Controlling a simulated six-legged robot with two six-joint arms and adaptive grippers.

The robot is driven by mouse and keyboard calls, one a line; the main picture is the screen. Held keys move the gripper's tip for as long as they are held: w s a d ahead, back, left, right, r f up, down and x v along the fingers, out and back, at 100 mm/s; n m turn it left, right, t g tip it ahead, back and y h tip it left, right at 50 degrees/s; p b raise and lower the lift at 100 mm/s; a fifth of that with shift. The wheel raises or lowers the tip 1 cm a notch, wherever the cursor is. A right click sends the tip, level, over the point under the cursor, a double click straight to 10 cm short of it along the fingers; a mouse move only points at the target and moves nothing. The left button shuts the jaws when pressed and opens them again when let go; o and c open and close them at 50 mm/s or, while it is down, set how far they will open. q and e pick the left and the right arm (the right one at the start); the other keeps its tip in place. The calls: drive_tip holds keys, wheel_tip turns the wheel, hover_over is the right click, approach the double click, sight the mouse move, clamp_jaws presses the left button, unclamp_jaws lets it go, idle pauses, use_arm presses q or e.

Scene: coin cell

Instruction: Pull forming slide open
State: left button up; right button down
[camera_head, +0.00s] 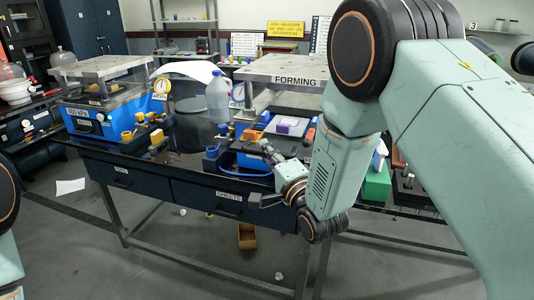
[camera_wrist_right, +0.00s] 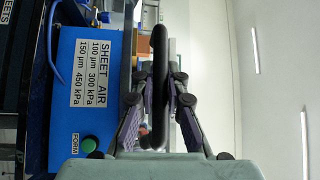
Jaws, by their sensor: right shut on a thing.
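The forming station stands on the bench at the centre of the head view, with a grey top plate (camera_head: 285,67) labelled FORMING. Below the plate, a dark slide area carries a white sheet (camera_head: 287,125) and a small purple piece (camera_head: 283,129). My right gripper (camera_head: 262,176) is at the station's front edge. In the right wrist view, the right gripper (camera_wrist_right: 161,88) is shut on a black bar-shaped handle (camera_wrist_right: 160,50), with a finger on each side. The slide's link to the handle is hidden. My left gripper is out of view.
A similar blue station (camera_head: 88,118) labelled 400 kPa stands at left on the bench. In the wrist view, a blue panel (camera_wrist_right: 90,85) has a SHEET AIR label and a green button (camera_wrist_right: 89,144). A drawer (camera_head: 230,200) labelled SHEETS is below. Open floor lies in front.

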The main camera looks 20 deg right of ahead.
drive_tip(key=shift+s+a, duration=0.15)
drive_tip(key=shift+s, duration=0.1)
drive_tip(key=c, duration=1.5)
unclamp_jaws()
drive_tip(key=shift+w, duration=0.2)
drive_tip(key=shift+o, duration=0.7)
drive_tip(key=shift+s, duration=0.1)
drive_tip(key=v, duration=1.2)
